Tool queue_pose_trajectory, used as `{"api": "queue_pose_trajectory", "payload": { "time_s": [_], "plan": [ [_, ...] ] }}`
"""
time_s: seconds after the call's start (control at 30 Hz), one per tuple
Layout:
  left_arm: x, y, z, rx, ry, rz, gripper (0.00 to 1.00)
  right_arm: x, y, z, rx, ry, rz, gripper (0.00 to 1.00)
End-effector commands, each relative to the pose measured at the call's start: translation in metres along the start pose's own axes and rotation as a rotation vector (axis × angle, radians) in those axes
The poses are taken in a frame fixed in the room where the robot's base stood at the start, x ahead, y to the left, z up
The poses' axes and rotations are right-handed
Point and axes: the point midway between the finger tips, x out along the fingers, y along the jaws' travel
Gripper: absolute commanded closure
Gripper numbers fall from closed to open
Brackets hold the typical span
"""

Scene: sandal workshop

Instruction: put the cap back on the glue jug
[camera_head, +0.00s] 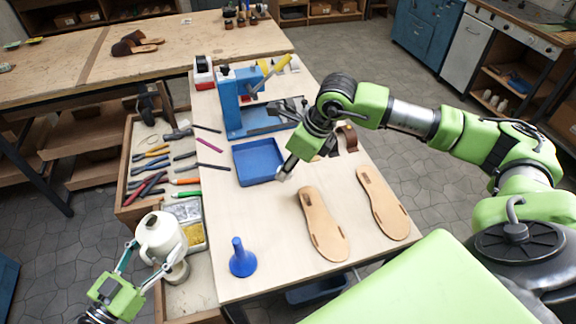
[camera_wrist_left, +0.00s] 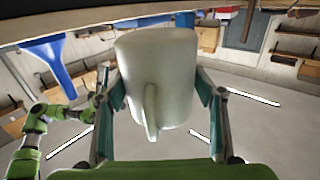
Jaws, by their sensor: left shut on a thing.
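The off-white glue jug (camera_head: 160,235) is held between the fingers of my left gripper (camera_head: 145,262), at the left edge of the workbench. In the left wrist view the jug (camera_wrist_left: 157,85) sits between both fingers, its handle facing the camera. Whether its mouth is open is too small to tell. My right gripper (camera_head: 287,168) points down at the right corner of the blue tray. A small whitish piece (camera_head: 281,174) shows at its fingertips; I cannot tell whether it is the cap or whether the fingers grip it.
A blue funnel (camera_head: 242,260) stands on the bench (camera_head: 275,285) near the jug. Two sandal soles (camera_head: 323,225) lie to the right, and the blue tray (camera_head: 243,182) lies behind. A blue press (camera_head: 238,103) stands farther back. A tool drawer (camera_head: 126,195) lies left.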

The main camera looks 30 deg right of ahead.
Motion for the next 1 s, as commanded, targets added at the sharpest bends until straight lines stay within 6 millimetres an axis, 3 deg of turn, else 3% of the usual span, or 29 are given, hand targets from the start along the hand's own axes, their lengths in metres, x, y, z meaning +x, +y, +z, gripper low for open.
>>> {"api": "queue_pose_trajectory", "payload": {
  "time_s": [0.03,0.07,0.37,0.53,0.8,1.0],
  "plan": [
    [0.0,0.0,-0.001,0.0,0.002,0.001,0.7,0.0,0.0,0.0,0.0,0.0,0.0,0.82],
    [0.0,0.0,-0.001,0.0,0.003,0.001,0.77,0.0,0.0,0.0,0.0,0.0,0.0,0.82],
    [0.001,0.001,-0.001,0.0,0.003,0.0,0.77,0.001,0.001,0.0,-0.006,0.0,0.002,0.82],
    [0.008,0.013,0.0,-0.004,0.005,-0.018,0.77,0.008,0.01,-0.004,-0.1,0.0,0.043,0.82],
    [0.023,0.04,-0.011,-0.003,0.006,-0.131,0.77,0.025,0.047,-0.017,-0.517,-0.002,0.219,0.82],
    [0.02,0.046,-0.028,-0.004,0.006,-0.263,0.77,0.032,0.077,-0.029,-0.905,-0.003,0.378,0.82]
  ]
}}
